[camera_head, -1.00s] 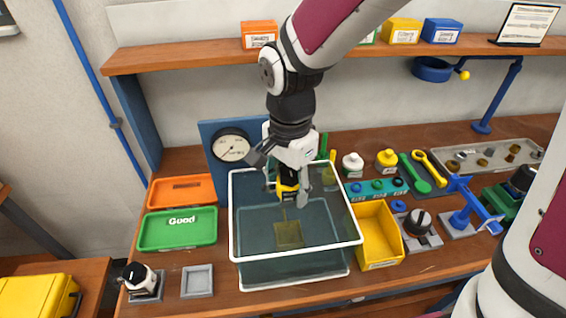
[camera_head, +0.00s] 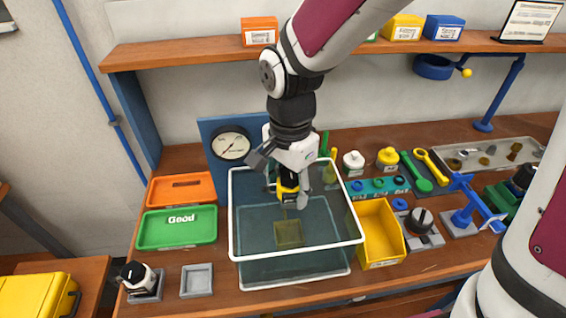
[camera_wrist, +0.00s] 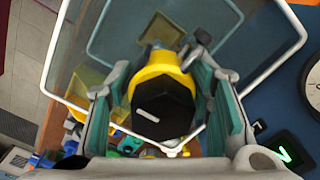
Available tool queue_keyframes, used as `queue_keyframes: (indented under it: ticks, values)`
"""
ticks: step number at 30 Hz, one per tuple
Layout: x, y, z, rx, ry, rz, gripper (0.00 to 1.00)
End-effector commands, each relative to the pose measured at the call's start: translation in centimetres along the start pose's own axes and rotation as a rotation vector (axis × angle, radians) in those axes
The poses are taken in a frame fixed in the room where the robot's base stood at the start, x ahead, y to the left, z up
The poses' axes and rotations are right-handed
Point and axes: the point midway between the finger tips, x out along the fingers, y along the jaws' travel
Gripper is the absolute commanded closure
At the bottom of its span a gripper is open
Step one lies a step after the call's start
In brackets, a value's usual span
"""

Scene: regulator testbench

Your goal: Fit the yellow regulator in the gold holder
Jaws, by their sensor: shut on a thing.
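The yellow regulator (camera_wrist: 158,72) has a black hexagonal cap (camera_wrist: 165,103) that faces the camera in the wrist view. My gripper (camera_wrist: 165,80) is shut on it, with a teal-padded finger on either side. In the head view, my gripper (camera_head: 290,186) points down over the back half of the clear tank, and the yellow regulator (camera_head: 287,191) shows between the fingers. The gold holder (camera_head: 289,234) is a square piece seen inside the tank, in front of and below the regulator and apart from it. The regulator's lower end is hard to make out.
The tank's white rim (camera_head: 300,251) surrounds the work area. A gauge board (camera_head: 222,165) stands behind left, an orange tray (camera_head: 181,190) and green tray (camera_head: 178,228) at left, and a yellow bin (camera_head: 378,235) close right. An empty grey holder (camera_head: 197,281) sits front left.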

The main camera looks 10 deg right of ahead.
Motion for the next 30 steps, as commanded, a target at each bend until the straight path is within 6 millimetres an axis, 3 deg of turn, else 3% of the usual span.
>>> queue_keyframes:
  ticks: [30]
  values:
    - [1.07,-0.06,-0.02,0.003,0.000,-0.001,1.00]
